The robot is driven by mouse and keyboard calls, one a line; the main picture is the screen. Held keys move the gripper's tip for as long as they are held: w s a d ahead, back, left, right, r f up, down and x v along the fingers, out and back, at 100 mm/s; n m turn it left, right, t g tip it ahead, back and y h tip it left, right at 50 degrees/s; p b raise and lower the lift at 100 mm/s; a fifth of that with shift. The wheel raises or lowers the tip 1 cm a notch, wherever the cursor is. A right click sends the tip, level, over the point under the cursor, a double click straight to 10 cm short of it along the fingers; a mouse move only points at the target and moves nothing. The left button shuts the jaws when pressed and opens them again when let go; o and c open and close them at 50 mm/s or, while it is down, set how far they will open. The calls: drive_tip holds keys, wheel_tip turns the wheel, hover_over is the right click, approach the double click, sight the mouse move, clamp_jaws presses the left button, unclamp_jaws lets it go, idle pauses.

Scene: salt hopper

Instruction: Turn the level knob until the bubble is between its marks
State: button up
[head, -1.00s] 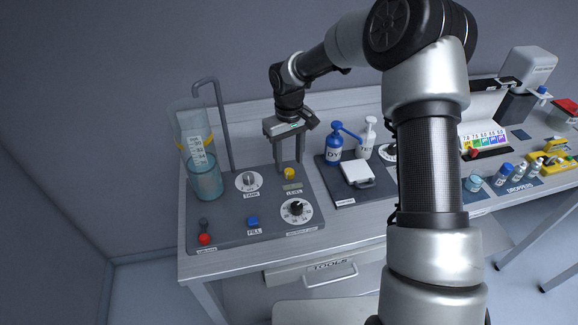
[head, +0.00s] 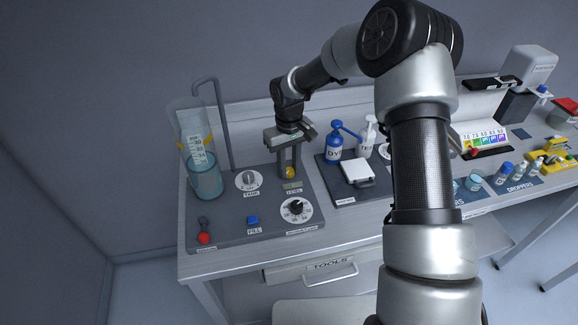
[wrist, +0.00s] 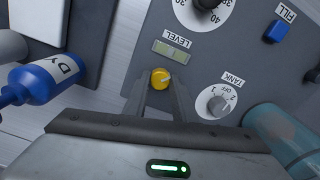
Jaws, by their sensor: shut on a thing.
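The yellow level knob (wrist: 160,78) sits on the dark panel beside the small level window (wrist: 172,50), labelled LEVEL. In the head view the knob (head: 290,172) shows between the fingers. My gripper (wrist: 158,88) is shut on the knob, with one finger on each side of it and pointing down at the panel. The level window also shows in the head view (head: 292,185). The bubble and its marks are too small to make out.
The TANK knob (head: 248,180), a blue FILL button (head: 253,221), a black dial (head: 296,208) and a red-tipped lever (head: 204,238) share the panel. A clear cylinder with liquid (head: 207,178) stands at left. A blue DYE bottle (head: 334,143) stands close right of my gripper.

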sight(289, 170)
drive_tip(key=shift+f+m+b, duration=0.2)
drive_tip(key=shift+m+b, duration=0.25)
drive_tip(key=shift+m, duration=0.05)
drive_tip(key=shift+r+m, duration=0.25)
drive_tip(key=shift+m, duration=0.35)
drive_tip(key=o, duration=1)
drive_tip(key=shift+o, duration=0.2)
drive_tip(key=shift+r, duration=0.1)
wheel_tip(289, 170, up, 17)
drive_tip(key=shift+r, duration=0.15)
